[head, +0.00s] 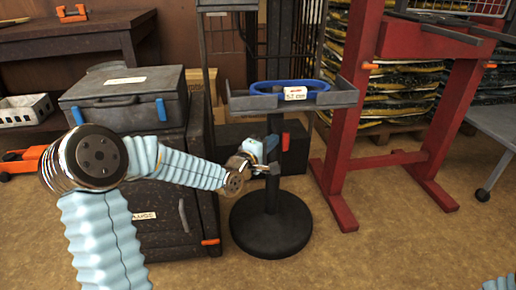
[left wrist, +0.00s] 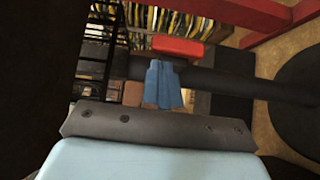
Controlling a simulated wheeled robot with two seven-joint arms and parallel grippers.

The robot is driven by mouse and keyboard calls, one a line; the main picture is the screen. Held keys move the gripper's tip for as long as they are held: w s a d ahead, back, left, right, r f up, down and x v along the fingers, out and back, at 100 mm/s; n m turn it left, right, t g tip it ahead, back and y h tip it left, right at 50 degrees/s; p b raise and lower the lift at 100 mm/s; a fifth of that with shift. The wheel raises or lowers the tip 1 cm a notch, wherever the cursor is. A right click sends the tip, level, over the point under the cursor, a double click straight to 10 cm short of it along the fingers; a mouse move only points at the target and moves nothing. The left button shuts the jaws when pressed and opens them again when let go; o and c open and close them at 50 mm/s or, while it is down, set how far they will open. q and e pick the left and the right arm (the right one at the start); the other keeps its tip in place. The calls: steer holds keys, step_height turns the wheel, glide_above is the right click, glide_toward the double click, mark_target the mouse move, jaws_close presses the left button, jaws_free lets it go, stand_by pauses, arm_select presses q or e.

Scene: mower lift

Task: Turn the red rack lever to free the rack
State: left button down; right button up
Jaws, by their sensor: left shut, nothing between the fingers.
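The red rack lever (head: 285,141) shows on the right side of the black pole of the stand (head: 273,195) in the head view. My left gripper (head: 268,150) is at the pole, just left of the lever, and its fingertips are partly hidden there. In the left wrist view the red lever (left wrist: 178,47) lies just beyond the blue fingertips (left wrist: 163,68). The fingers are shut together with nothing between them. I cannot tell whether they touch the lever. My right gripper is not in view.
The stand's grey tray (head: 345,97) holds a blue ring (head: 318,86) with a "57 cm" label. A dark cabinet (head: 160,215) with a grey case (head: 125,100) stands at the left. A red frame (head: 347,130) stands at the right. Floor in front is clear.

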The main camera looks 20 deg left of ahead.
arm_select(q)
steer(key=shift+w+d, duration=0.3)
steer(key=shift+d, duration=0.15)
